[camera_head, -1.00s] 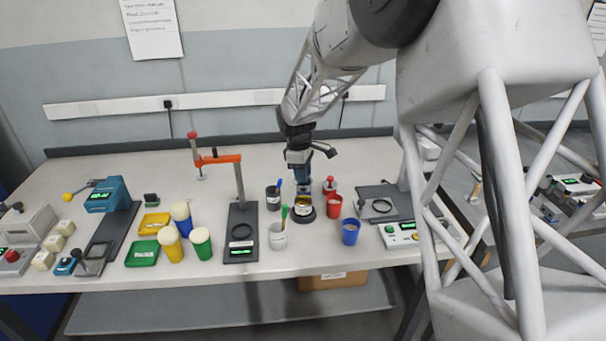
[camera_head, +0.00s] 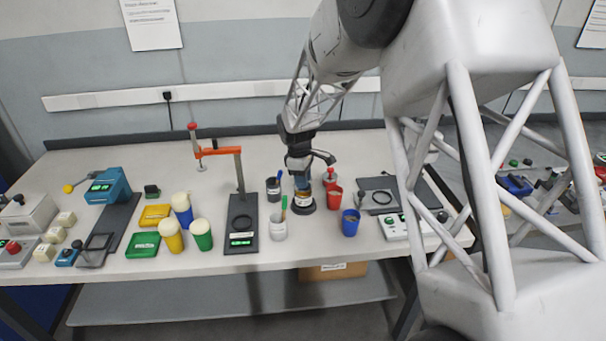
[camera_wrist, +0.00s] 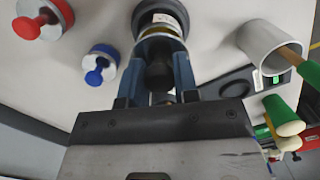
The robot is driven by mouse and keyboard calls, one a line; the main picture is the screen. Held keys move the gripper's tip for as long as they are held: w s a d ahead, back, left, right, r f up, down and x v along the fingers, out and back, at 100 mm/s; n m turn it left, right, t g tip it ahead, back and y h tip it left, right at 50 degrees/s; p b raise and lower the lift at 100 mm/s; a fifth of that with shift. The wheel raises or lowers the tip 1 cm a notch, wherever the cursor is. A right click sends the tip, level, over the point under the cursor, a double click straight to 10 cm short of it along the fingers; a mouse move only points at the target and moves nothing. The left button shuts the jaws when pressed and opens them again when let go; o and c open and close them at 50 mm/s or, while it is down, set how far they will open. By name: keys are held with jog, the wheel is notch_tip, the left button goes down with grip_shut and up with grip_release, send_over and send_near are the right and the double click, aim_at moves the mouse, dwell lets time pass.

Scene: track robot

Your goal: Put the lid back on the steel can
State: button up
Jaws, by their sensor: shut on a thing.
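My gripper (camera_head: 302,186) is over the steel can (camera_head: 303,201), which stands upright on a round dark base on the bench. In the wrist view, my gripper (camera_wrist: 158,85) has its blue fingers shut around a dark round knob (camera_wrist: 159,74), apparently the lid's. The can (camera_wrist: 160,33) shows just beyond the fingertips, with a yellowish band and a dark base. The lid's rim is mostly hidden by the knob and fingers. I cannot tell whether it touches the can.
An orange-armed stand (camera_head: 240,215) is left.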

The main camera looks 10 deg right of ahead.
jog(key=shift+f, duration=0.5)
jog(key=shift+f, duration=0.2)
dwell(2.0)
jog(key=o, duration=1.5)
jog(key=shift+c, duration=0.2)
jog(key=shift+r, duration=0.15)
jog(key=shift+r, duration=3.35)
jog(key=shift+c, duration=0.3)
